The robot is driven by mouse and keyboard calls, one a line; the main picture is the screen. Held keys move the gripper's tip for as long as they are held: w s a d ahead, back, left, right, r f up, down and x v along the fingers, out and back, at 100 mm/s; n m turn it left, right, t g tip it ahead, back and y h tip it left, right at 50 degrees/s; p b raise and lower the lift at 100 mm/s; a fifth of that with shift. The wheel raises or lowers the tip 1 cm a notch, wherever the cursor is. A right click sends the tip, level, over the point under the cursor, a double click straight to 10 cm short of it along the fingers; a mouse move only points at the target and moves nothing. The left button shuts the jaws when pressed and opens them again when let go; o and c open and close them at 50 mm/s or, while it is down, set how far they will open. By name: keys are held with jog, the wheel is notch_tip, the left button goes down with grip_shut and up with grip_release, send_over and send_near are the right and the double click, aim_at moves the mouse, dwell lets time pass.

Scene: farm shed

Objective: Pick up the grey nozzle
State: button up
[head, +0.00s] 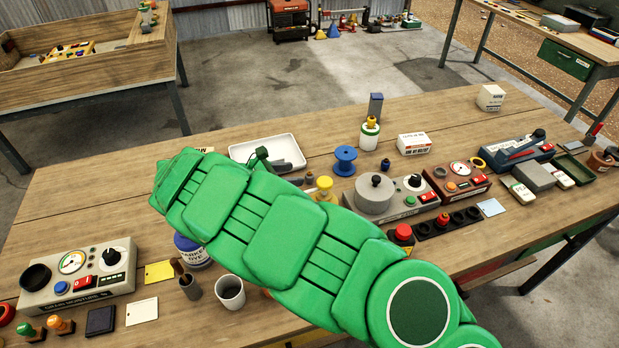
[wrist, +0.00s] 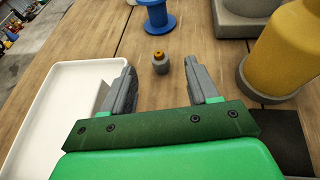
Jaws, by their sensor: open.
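The grey nozzle (wrist: 160,66) is a small upright grey piece with an orange-yellow top. It stands on the wooden bench in the wrist view, just beyond my fingertips and roughly midway between them. In the head view it shows as a tiny grey piece (head: 309,178) just right of my gripper (head: 291,174). My gripper (wrist: 160,83) is open, its two grey fingers wide apart with nothing between them. My green arm crosses the bench in the head view and hides part of it.
A white tray (wrist: 35,100) lies close left of my fingers. A yellow container (wrist: 288,48) on a grey base stands close right. A blue spool (wrist: 156,17) stands beyond the nozzle. The grey round pot (head: 374,198) is farther right. Bare wood surrounds the nozzle.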

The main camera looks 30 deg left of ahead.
aim_at(307, 175)
jog(key=shift+a+f+x, duration=0.1)
jog(key=shift+f+x, duration=0.1)
jog(key=shift+x, duration=1.1)
jog(key=shift+a+f+x, duration=0.1)
jog(key=shift+f+x, duration=0.05)
jog(key=shift+x, duration=1.15)
jog(key=shift+f+x, duration=0.2)
jog(key=shift+x, duration=1.1)
jog(key=shift+s+a+r, duration=0.1)
jog(key=shift+s, duration=0.05)
jog(key=c, duration=1)
jog(key=shift+c, duration=0.2)
